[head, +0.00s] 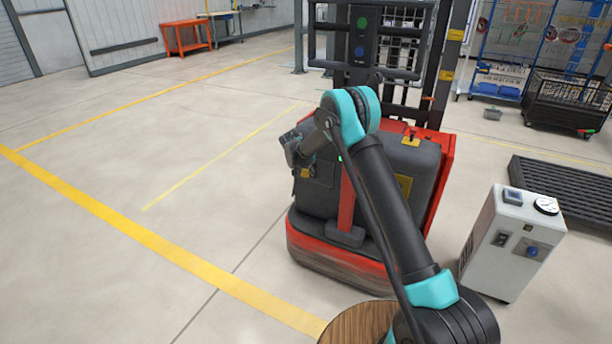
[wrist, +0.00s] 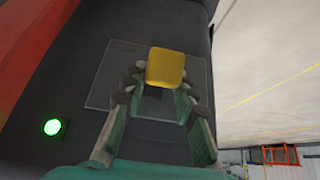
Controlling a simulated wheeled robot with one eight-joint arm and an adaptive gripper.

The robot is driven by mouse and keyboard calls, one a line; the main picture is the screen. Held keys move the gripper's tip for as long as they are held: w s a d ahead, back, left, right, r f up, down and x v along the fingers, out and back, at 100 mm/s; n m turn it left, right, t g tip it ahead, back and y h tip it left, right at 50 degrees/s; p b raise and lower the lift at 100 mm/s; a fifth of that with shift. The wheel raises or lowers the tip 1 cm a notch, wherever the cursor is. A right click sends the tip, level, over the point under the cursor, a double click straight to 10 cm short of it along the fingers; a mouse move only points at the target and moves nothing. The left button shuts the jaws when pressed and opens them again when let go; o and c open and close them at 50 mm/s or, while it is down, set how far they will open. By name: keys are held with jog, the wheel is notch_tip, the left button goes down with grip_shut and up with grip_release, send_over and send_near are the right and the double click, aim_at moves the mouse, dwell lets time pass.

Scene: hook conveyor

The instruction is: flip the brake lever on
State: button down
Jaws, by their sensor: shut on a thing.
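The brake lever (wrist: 166,66) shows in the wrist view as a yellow block-shaped end on a clear square plate (wrist: 105,88) on a dark panel. My gripper (wrist: 160,88) has a finger on each side of the lever and is shut on it. A green lamp (wrist: 52,127) is lit on the panel, left of the plate. In the head view my gripper (head: 300,158) is at the left side of the dark-bodied red truck (head: 330,268), and a small yellow part (head: 304,173) shows just below it. The lever's base and contact points are hidden.
A white cabinet with a gauge (head: 510,245) stands right of the truck. A round wooden top (head: 352,325) is at the front. A dark slatted platform (head: 570,195) and a black wire basket (head: 568,100) are at the right. The floor at the left is clear.

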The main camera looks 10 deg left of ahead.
jog(key=shift+w+d+r, duration=0.15)
jog(key=shift+w+r, duration=0.25)
jog(key=shift+r, duration=0.1)
jog(key=c, duration=1.2)
grip_release()
jog(key=shift+o, duration=0.2)
jog(key=v, duration=1.1)
jog(key=shift+s+r, duration=0.25)
jog(key=shift+r, duration=0.1)
